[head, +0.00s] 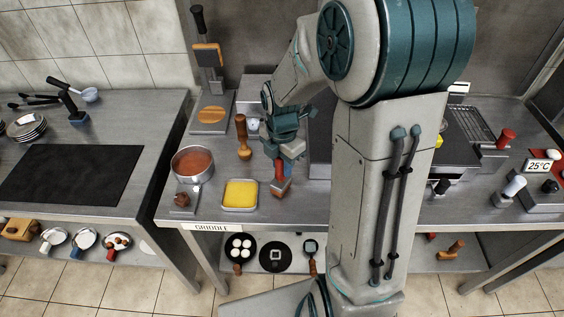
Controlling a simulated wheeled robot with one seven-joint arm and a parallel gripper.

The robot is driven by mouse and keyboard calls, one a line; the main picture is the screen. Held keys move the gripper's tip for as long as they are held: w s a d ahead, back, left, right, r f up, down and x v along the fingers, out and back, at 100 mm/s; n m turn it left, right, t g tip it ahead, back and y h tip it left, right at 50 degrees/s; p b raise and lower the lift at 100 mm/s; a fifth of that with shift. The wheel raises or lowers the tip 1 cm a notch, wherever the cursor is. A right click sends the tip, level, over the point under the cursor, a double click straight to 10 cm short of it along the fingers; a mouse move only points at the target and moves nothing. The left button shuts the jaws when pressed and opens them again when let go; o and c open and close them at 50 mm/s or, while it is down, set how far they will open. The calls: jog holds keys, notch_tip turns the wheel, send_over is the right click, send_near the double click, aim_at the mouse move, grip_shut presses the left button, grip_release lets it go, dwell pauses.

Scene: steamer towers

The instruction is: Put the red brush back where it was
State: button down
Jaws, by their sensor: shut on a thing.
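The red brush (279,169) is upright or slightly tilted over the griddle counter, with its red handle up and a brownish block-like head at the bottom. My gripper (285,152) is shut on the upper part of its handle, and the jaws hide the handle's top. The brush head is just right of the yellow tray (227,208). I cannot tell whether the head touches the counter or hangs a little above it.
A pot of red sauce (193,162), a wooden mill (243,140) and a small tray with a brown lump (182,200) stand left of the brush. A press stand (208,58) is behind. My arm hides the counter's middle. Bare counter (313,205) lies right of the brush.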

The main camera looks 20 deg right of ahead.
jog(key=shift+f, duration=0.35)
jog(key=c, duration=1.1)
grip_release()
jog(key=shift+o, duration=0.2)
notch_tip(320, 180, up, 14)
jog(key=shift+f+b, duration=0.1)
jog(key=shift+b, duration=0.25)
